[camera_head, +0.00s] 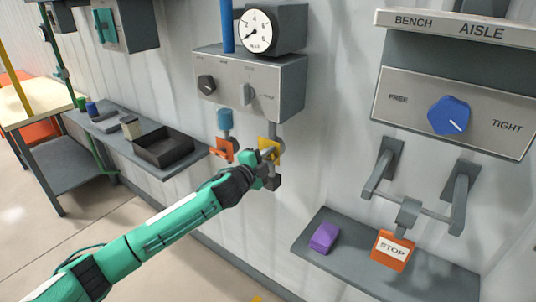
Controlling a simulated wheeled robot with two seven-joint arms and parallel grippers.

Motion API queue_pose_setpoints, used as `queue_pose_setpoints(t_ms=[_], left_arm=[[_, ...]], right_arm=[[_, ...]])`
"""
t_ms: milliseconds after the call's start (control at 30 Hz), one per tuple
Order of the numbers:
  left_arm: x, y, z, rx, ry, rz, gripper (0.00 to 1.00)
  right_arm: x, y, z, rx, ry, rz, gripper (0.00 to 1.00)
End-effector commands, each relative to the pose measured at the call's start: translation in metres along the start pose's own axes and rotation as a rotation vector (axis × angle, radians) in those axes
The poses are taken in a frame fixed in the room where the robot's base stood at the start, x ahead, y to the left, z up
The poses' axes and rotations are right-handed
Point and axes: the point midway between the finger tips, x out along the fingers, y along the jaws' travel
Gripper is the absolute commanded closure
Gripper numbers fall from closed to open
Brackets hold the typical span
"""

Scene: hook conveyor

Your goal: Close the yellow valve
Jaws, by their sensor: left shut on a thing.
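The yellow valve (269,147) is on the wall below a grey panel box, right of an orange valve handle (222,150). Its yellow plate is partly hidden by my left gripper (268,162). My left arm reaches in from the lower left, and the gripper is shut on the yellow valve's handle. The handle's exact angle is hard to tell behind the fingers. My right gripper is not in view.
A gauge (259,31) sits on the panel box (250,84). At right are a blue knob (448,116), a grey bar bracket (410,207), and a shelf (335,267) with a purple block (324,237) and an orange STOP tag (392,250). A black tray (163,149) lies left.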

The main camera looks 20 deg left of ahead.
Motion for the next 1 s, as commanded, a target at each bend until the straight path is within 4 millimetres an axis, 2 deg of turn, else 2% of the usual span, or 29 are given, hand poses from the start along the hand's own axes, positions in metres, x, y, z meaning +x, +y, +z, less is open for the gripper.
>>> queue_pose_setpoints(t_ms=[400,1000], left_arm=[[-0.0002,0.0068,0.0008,0.243,0.000,0.001,1.00],[-0.0003,0.0093,0.0012,0.301,0.000,0.003,1.00]], right_arm=[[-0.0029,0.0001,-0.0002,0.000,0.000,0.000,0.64],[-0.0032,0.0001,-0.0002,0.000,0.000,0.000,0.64]])
